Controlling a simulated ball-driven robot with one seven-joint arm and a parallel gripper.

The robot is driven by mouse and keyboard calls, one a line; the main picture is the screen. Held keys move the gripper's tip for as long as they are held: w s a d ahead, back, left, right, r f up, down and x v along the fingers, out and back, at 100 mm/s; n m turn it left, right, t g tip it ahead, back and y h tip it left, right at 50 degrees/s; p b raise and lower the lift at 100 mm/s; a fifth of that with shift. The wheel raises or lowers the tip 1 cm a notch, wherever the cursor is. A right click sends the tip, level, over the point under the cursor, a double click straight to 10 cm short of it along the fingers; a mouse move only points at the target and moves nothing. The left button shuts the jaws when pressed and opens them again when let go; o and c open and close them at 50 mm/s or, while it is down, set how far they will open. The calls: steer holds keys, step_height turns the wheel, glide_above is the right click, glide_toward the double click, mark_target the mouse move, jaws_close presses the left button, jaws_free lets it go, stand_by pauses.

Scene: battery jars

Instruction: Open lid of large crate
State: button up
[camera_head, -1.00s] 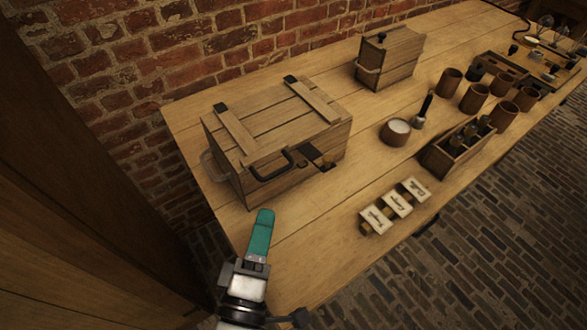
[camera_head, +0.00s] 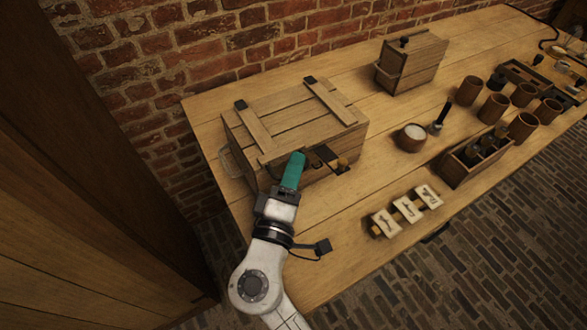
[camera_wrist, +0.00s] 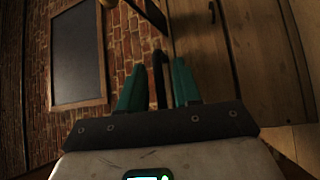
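The large wooden crate (camera_head: 285,124) stands at the near left end of the table with its slatted lid shut flat. A dark fitting with a brass-coloured part (camera_head: 342,163) sits at its front right edge. My gripper (camera_head: 294,160) is at the crate's front, its teal fingers over the place of the black front handle and hiding most of it. In the wrist view the two teal fingers (camera_wrist: 158,88) stand apart, with a dark upright bar (camera_wrist: 159,80) showing between them. I cannot tell if that bar is the handle or if the fingers touch it.
A smaller wooden box (camera_head: 411,62) stands behind to the right. A bowl (camera_head: 411,138), a bottle rack (camera_head: 475,157), several brown cups (camera_head: 494,106) and labelled cards (camera_head: 408,209) lie to the right. A brick wall (camera_head: 200,50) is behind. The table between crate and cards is clear.

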steer(key=shift+c, duration=0.5)
jaws_close()
